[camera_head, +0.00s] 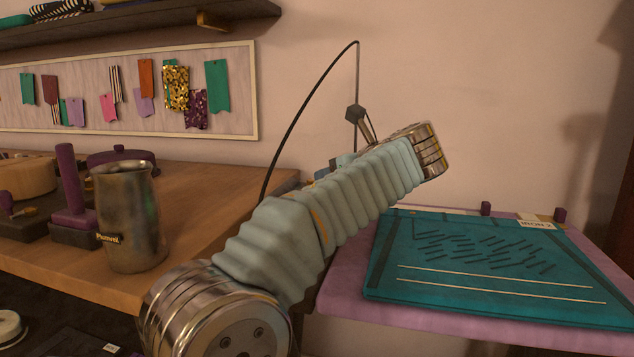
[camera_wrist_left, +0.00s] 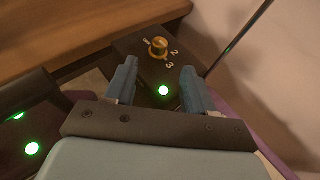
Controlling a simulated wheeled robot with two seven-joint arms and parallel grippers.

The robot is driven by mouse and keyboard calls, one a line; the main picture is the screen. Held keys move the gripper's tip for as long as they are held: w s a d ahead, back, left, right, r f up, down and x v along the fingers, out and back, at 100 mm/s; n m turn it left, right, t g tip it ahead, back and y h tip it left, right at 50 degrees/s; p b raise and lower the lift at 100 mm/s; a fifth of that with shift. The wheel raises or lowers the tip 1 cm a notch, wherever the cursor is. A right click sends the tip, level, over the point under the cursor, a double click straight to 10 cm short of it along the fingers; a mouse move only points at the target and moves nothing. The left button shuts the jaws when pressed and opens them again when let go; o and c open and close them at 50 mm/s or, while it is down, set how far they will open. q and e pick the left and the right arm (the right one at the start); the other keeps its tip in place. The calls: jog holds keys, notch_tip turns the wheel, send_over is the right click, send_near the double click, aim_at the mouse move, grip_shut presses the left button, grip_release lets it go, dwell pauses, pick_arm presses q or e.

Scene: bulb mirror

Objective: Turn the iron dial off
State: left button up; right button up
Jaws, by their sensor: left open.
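The iron dial (camera_wrist_left: 158,47), a small gold knob on a dark panel (camera_wrist_left: 130,45), shows in the left wrist view with white numbers beside it, including 2 and 3. I cannot read its exact setting. A green light (camera_wrist_left: 164,90) glows on the panel below it. My left gripper (camera_wrist_left: 159,67) is open and empty, its blue fingertips short of the knob and on either side of it, apart from it. In the head view my left arm hides the dial and most of the gripper. My right gripper is not in view.
A wooden table (camera_head: 190,200) holds a metal pitcher (camera_head: 130,215) and a purple post (camera_head: 70,180). A teal mat (camera_head: 480,265) lies on the purple board (camera_head: 345,290) at right. A cable on a thin rod (camera_head: 357,75) rises behind my arm. Another green light (camera_wrist_left: 32,148) glows at lower left.

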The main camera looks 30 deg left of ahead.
pick_arm(q)
jog(key=x, duration=0.9)
jog(key=shift+c, duration=0.3)
